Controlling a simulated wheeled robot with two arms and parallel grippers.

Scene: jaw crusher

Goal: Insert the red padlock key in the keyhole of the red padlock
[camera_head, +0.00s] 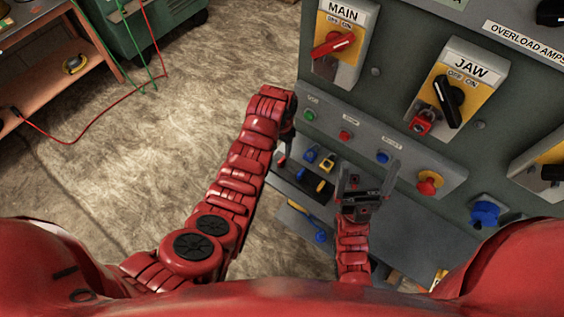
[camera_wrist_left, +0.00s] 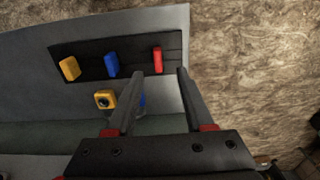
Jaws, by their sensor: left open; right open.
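The red padlock (camera_head: 421,122) hangs on the JAW switch of the panel, at the upper right in the head view; its keyhole is too small to make out. The red key (camera_wrist_left: 157,60) stands at the right end of a black holder (camera_wrist_left: 90,57), right of a blue key (camera_wrist_left: 111,64) and a yellow key (camera_wrist_left: 69,68). My left gripper (camera_wrist_left: 160,72) is open and empty, with the red key between and beyond its fingertips. In the head view the left gripper (camera_head: 285,148) is at the shelf's left end. My right gripper (camera_head: 367,175) is open and empty before the panel.
A yellow padlock (camera_wrist_left: 105,99) and a partly hidden blue padlock (camera_wrist_left: 141,100) are on the shelf close to the left fingers. The MAIN switch (camera_head: 333,43) and several buttons are on the panel.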

